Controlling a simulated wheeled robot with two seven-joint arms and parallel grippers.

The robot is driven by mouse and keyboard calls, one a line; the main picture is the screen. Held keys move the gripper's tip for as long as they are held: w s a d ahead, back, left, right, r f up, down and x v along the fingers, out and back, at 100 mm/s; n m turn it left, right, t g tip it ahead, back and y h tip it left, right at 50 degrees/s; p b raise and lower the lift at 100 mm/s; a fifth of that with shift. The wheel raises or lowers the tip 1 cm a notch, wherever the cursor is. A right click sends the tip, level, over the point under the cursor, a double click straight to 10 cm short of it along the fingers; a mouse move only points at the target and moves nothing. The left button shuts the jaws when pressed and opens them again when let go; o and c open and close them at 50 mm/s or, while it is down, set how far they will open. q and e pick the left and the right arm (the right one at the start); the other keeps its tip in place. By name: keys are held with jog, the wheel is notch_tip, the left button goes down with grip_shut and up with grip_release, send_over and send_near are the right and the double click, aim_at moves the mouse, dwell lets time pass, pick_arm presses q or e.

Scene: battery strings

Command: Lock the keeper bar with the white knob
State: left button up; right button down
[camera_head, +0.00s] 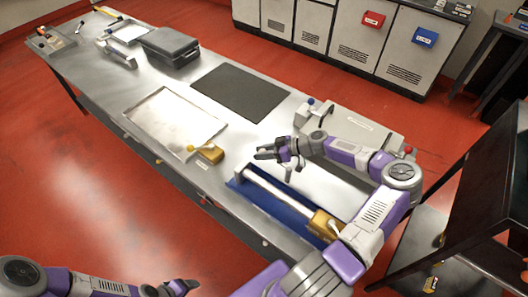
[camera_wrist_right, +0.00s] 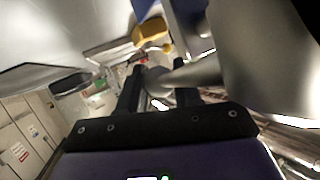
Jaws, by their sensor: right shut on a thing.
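My right gripper (camera_head: 277,155) is over the far left end of the blue tray (camera_head: 270,205) on the steel bench. In the right wrist view its two dark fingers (camera_wrist_right: 158,92) are closed around a rounded knob (camera_wrist_right: 155,78), which looks pale grey in shade and joins a thick metal rod (camera_wrist_right: 190,73). I take it for the white knob; the fingers mostly hide it in the head view. A pale bar (camera_head: 275,188) runs along the tray to a gold block (camera_head: 325,225). My left gripper (camera_head: 180,287) is low in the head view, away from the bench; its jaw opening is unclear.
A yellow block with a knob (camera_head: 210,153) stands beside a shallow metal tray (camera_head: 172,122). A dark mat (camera_head: 240,92), a grey case (camera_head: 170,46) and a pale box (camera_head: 350,128) are on the bench. A blue-knobbed piece (camera_head: 308,104) stands behind my right gripper.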

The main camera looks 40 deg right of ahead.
jog(key=c, duration=0.8)
grip_release()
jog(key=shift+p+v, duration=0.3)
jog(key=shift+v, duration=3.5)
jog(key=shift+c, duration=0.2)
